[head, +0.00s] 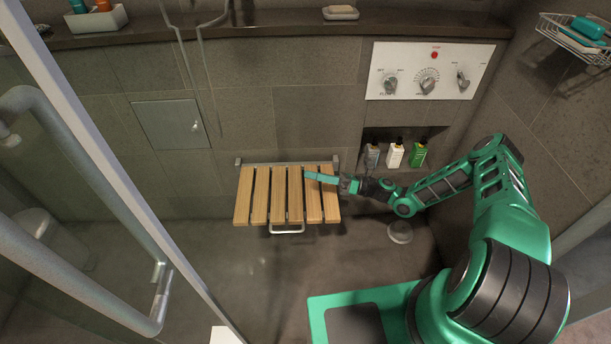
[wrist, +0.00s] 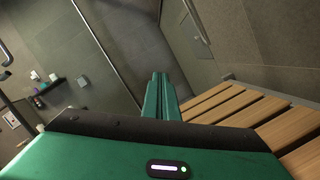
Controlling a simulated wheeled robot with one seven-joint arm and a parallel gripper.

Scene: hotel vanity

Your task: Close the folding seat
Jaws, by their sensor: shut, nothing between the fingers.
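The folding seat (head: 260,205) has several wooden slats. It is folded down from the tiled back wall, in the middle of the head view. A metal bracket runs along its wall edge, and a small metal loop (head: 287,231) shows under its front edge. My gripper (head: 312,176) is over the right part of the seat, its fingers pointing left across the slats. I cannot tell whether it touches them. In the wrist view my gripper (wrist: 160,92) is shut and empty, with the seat slats (wrist: 222,105) on the right.
A control panel (head: 431,71) is on the wall, above a niche with bottles (head: 395,153). A wire soap basket (head: 577,38) hangs at upper right. A glass door with a metal handle (head: 90,200) stands on the left. The floor before the seat is clear.

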